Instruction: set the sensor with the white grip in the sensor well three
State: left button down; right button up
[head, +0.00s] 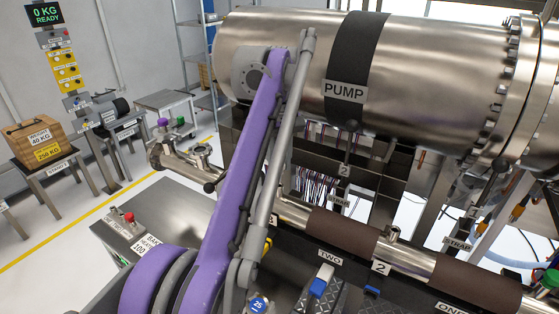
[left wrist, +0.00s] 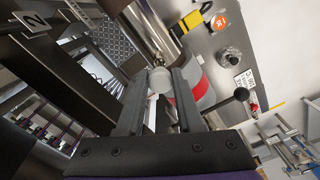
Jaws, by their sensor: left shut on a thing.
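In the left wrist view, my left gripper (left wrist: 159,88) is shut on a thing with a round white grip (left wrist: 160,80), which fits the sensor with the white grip. The white grip sits between the two dark fingers, and a metal part shows just beyond it. In the head view a purple arm stands across the middle, and its gripper is hidden. No sensor well marked three is readable in either view. The steel pipe (head: 410,258) has a short upright port beside a "2" label (head: 381,267). My right gripper is in neither view.
The large steel chamber marked PUMP (head: 343,91) fills the upper right of the head view. A blue-and-white block (head: 321,281) stands below the "TWO" label. A grey bench (head: 165,222) is at left. In the left wrist view, a black ball knob (left wrist: 241,94) is right of the fingers.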

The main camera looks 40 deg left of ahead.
aim_at(280, 174)
pick_arm(q)
jog(key=shift+f, duration=0.3)
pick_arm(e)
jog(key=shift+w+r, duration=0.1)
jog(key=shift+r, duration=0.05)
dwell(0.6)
pick_arm(q)
jog(key=shift+f+b, duration=0.35)
jog(key=shift+f, duration=1.1)
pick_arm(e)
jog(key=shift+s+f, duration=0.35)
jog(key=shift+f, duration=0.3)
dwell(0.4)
pick_arm(q)
jog(key=shift+c, duration=2.4)
grip_release()
jog(key=shift+r+p, duration=1.45)
jog(key=shift+r, duration=1.05)
jog(key=shift+w+r, duration=0.15)
jog(key=shift+r, duration=0.85)
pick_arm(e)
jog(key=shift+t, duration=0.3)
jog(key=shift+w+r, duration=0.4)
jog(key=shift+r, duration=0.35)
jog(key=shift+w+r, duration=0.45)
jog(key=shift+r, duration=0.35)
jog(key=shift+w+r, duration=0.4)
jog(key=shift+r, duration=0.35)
pick_arm(q)
jog(key=shift+f, duration=0.1)
